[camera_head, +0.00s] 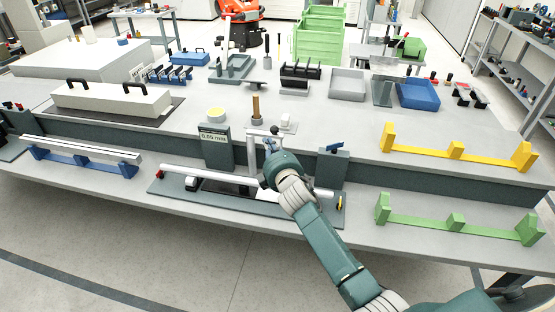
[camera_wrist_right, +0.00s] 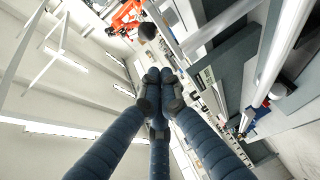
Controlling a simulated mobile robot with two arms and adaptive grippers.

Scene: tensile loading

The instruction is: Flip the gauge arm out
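The gauge stand has a grey display box (camera_head: 214,140) reading about 0.05 mm. Beside it is a pale upright post with a short crossbar, seemingly the gauge arm (camera_head: 252,150), ending in a black knob (camera_head: 276,130). My right gripper (camera_head: 270,148) is just below and in front of this knob. My left gripper is not in view.
A long pale rod (camera_head: 220,182) lies low across the dark base plate (camera_head: 165,187). A dark block (camera_head: 332,166) stands right of my wrist. Yellow (camera_head: 455,151) and green (camera_head: 455,222) racks are at right; a blue rack (camera_head: 85,166) is at left.

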